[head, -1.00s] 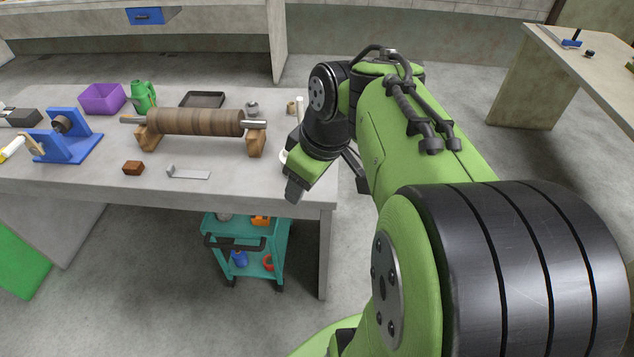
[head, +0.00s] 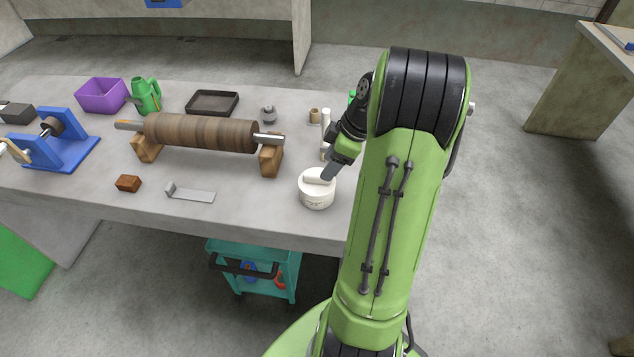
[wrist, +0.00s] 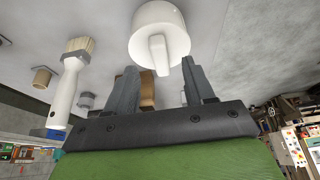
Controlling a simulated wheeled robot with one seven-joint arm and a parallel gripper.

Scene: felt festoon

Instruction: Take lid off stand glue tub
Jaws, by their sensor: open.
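The white glue tub (head: 317,192) stands upright near the right end of the grey table's front edge. Its white lid (head: 316,176) is on it, with a raised bar-shaped handle across the top. In the wrist view the lid (wrist: 160,22) and its handle (wrist: 159,54) show just beyond the fingertips. My gripper (wrist: 174,72) is open, with its two grey fingers apart and the handle in line with the gap between them. In the head view my gripper (head: 327,174) comes in from the right at the lid. I cannot tell whether it touches the handle.
A white-handled brush (wrist: 70,82) stands close beside the tub, behind it in the head view. A wooden roller (head: 200,132) on wooden blocks lies to the left. A bent metal piece (head: 190,192) and a brown block (head: 128,183) lie in front of it.

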